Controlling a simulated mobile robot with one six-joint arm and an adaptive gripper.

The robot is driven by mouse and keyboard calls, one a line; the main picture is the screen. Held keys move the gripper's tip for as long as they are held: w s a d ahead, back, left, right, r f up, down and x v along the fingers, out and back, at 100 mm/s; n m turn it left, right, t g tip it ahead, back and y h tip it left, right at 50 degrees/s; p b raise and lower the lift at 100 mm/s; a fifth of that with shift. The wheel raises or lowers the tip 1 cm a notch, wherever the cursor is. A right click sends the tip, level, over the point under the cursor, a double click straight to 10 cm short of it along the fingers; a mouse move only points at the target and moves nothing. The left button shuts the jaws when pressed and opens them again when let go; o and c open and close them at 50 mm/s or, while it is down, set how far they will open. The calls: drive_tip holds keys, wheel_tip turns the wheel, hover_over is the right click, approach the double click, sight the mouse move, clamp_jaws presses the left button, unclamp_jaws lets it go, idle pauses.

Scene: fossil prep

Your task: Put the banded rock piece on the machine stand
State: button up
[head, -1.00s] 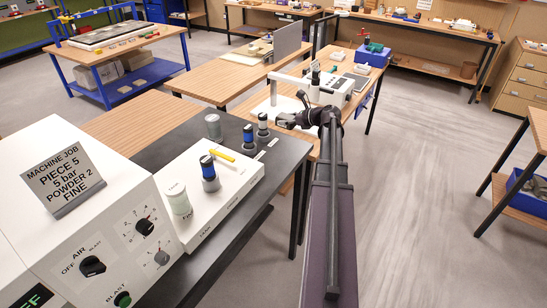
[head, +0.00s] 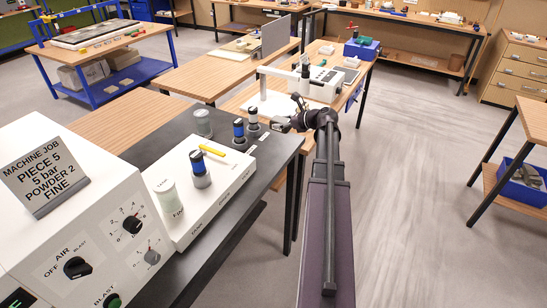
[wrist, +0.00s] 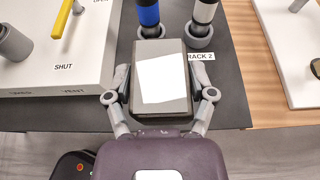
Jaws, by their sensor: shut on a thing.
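The block sits between both fingers, above the dark bench top. No bands show on it, so I cannot tell whether it is the banded rock piece. The white machine (head: 20,190) with dials and a "PIECE 5" job sign (head: 43,177) stands at the left. I cannot pick out its stand.
Blue-banded (head: 239,131) and white-banded (head: 252,124) bottles stand at the back of the dark bench (head: 225,200). A white unit (head: 215,187) with a yellow lever (head: 213,150) lies nearer. A wooden table with a white instrument (head: 322,85) is beyond. Open floor (head: 410,170) lies at right.

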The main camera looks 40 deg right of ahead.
drive_tip(key=s+a+f+b, duration=0.3)
drive_tip(key=s+f+b, duration=0.4)
drive_tip(key=s, duration=0.5)
drive_tip(key=shift+f+b, duration=0.4)
drive_tip(key=shift+f, duration=0.5)
drive_tip(key=shift+a, duration=0.1)
drive_tip(key=b, duration=0.1)
hover_over(274, 153)
drive_tip(key=s, duration=0.1)
drive_tip(key=shift+s+f, duration=0.1)
drive_tip(key=shift+f, duration=0.6)
drive_tip(key=shift+w, duration=0.6)
drive_tip(key=shift+f+b, duration=1.8)
drive_tip(key=shift+b, duration=0.2)
